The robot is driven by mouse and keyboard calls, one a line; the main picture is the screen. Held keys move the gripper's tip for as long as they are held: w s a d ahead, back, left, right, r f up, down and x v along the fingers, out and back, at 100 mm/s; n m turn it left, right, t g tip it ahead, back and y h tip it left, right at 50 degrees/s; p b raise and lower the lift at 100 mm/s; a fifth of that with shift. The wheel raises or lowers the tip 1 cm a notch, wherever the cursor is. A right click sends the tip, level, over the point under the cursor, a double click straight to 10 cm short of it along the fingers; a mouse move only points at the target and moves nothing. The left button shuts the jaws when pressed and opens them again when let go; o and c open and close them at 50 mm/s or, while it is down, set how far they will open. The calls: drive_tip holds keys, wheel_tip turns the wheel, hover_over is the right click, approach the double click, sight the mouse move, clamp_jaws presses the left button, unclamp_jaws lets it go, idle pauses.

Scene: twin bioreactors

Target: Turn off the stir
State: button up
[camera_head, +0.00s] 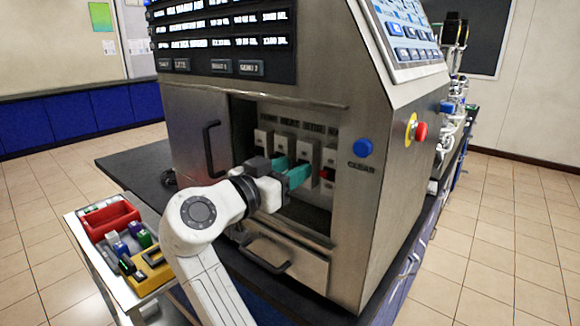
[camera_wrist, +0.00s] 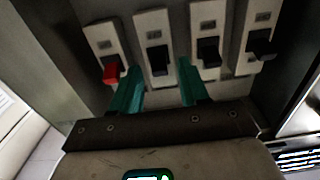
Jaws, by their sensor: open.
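A row of switches on pale plates sits in the open recess of the steel machine (camera_head: 345,215). Labels run above the row in the head view; I cannot read them surely enough to name the stir switch. My gripper (camera_head: 291,170) is open at the row, with teal fingers. In the wrist view my gripper (camera_wrist: 160,82) has its fingers either side of the black switch (camera_wrist: 157,60) second from left, with nothing clearly held. Contact cannot be told. The others are black.
A blue CLEAR button (camera_head: 363,148) and a red stop button (camera_head: 420,131) are on the machine's right. An open door with a handle (camera_head: 210,150) stands left of the recess. A drawer handle (camera_head: 265,254) juts below. A cart (camera_head: 125,295) with bins stands left.

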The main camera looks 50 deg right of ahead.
drive_tip(key=shift+d, duration=0.2)
clamp_jaws()
idle(0.3)
